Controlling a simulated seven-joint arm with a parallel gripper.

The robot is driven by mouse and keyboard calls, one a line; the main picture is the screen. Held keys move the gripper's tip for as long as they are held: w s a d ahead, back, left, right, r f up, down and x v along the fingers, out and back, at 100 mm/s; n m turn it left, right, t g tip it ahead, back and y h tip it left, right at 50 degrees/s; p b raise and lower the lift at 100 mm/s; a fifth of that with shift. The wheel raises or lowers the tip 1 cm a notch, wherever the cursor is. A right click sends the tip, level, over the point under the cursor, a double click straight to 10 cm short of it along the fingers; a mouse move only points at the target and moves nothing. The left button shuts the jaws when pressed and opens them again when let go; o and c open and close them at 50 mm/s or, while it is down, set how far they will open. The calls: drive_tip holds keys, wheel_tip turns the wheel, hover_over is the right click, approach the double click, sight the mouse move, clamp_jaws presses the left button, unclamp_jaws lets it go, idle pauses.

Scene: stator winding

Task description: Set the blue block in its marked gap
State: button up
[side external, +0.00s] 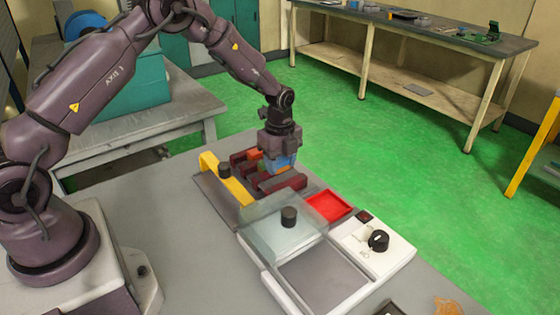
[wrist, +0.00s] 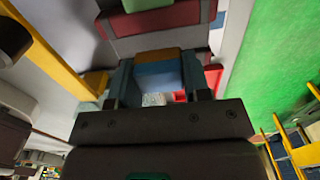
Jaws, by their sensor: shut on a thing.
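The blue block (side external: 284,162) is held between the fingers of my gripper (side external: 281,158), over the right part of a dark red slotted fixture (side external: 285,186). In the wrist view the blue block (wrist: 158,76) sits between the two fingers, with an orange face (wrist: 158,55) against its far edge. An orange block (side external: 254,154) stands in the fixture, left of my gripper. In the wrist view a red piece (wrist: 160,17) and a green piece (wrist: 143,4) lie beyond. The marked gap is hidden under my gripper, and I cannot tell if the block touches the fixture.
A clear cover (side external: 262,232) with a black knob (side external: 288,216) lies in front. A red tray (side external: 328,206) and a white panel (side external: 395,254) with a dial (side external: 378,240) are to the right.

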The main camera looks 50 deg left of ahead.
sight(279, 172)
drive_tip(key=shift+f, duration=1.45)
idle(0.9)
drive_tip(key=o, duration=1)
drive_tip(key=shift+s+f, duration=0.1)
drive_tip(key=shift+o, duration=0.7)
drive_tip(key=shift+s, duration=0.1)
drive_tip(key=shift+w+r, duration=0.2)
drive_tip(key=shift+r, duration=3.45)
